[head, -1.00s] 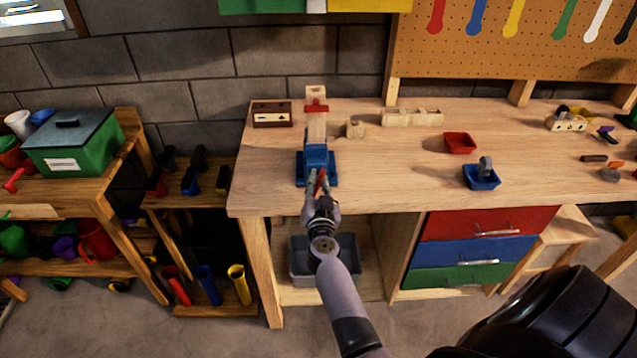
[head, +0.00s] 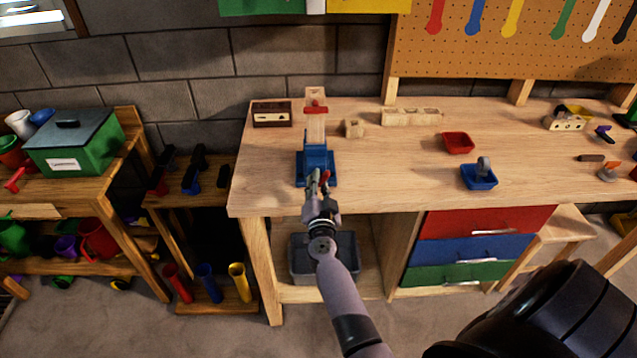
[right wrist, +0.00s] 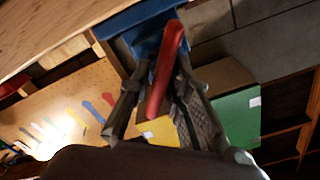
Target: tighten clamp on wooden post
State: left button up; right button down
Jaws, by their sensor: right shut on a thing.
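A blue clamp (head: 319,158) stands at the front edge of the workbench. In the right wrist view the red handle (right wrist: 167,70) runs between the two fingers of the gripper (right wrist: 158,88), with the blue clamp (right wrist: 150,37) beyond. The exact contact of the fingers on the handle is partly hidden. My left gripper is out of view.
The workbench (head: 400,170) holds a dark brown box (head: 272,114), small wooden blocks (head: 354,128), a red tray (head: 458,143) and a blue tray (head: 480,181). A grey bin (head: 310,262) sits below. The bench top right of the clamp is mostly clear.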

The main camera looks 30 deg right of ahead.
jog(key=c, duration=1.7)
grip_release()
jog(key=shift+s, duration=0.1)
jog(key=shift+o, duration=0.3)
